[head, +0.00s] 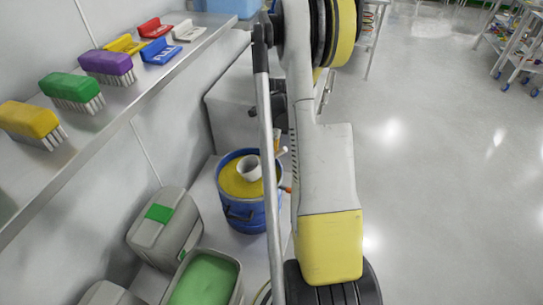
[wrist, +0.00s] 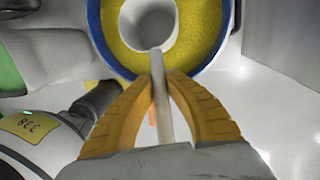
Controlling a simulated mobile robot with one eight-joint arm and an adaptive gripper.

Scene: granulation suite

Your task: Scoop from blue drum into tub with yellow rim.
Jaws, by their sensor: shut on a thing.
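The blue drum (head: 247,214) stands on the floor left of my arm, full of yellow powder (head: 236,183) nearly to its rim. The drum (wrist: 96,27) and powder (wrist: 207,28) also fill the top of the wrist view. A white cup-shaped scoop (head: 249,168) is within the drum's opening; I cannot tell how deep it sits. In the wrist view my gripper (wrist: 161,84) is shut on the handle of the scoop (wrist: 157,62), just outside the drum's near rim. I cannot make out a tub with a yellow rim for certain.
A grey tub with green contents (head: 206,281) and a closed grey bin with a green label (head: 163,228) stand near the drum. A wall shelf (head: 121,82) with brushes and small scrapers runs along the left. Open floor (head: 430,170) lies to the right.

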